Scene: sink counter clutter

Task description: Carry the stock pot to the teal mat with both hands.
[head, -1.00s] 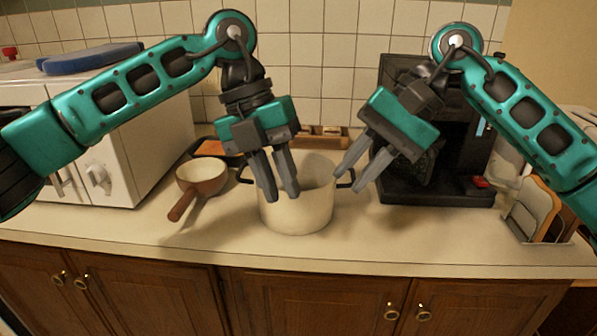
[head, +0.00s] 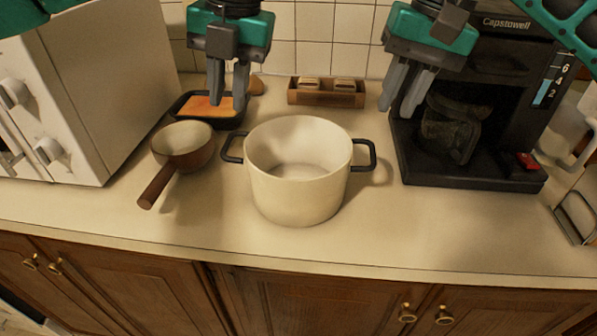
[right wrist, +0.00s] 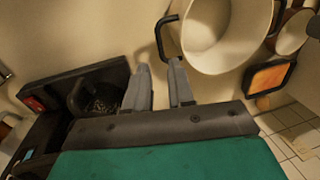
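The cream stock pot (head: 298,200) stands upright and empty on the counter, with a dark loop handle on each side. Its left handle (head: 231,150) and right handle (head: 371,156) are both free. My left gripper (head: 227,102) is open and empty, above and behind the left handle. My right gripper (head: 397,106) is open and empty, above and behind the right handle, near the coffee machine. In the right wrist view, the open fingers (right wrist: 161,70) point toward the pot (right wrist: 215,40), with one handle (right wrist: 166,38) just beyond them. No teal mat shows in these views.
A brown-handled saucepan (head: 183,160) and a black tray with an orange inside (head: 208,106) are left of the pot. A white appliance (head: 80,90) stands far left, a black coffee machine (head: 470,120) right. A wooden box (head: 326,94) is behind. The front counter is clear.

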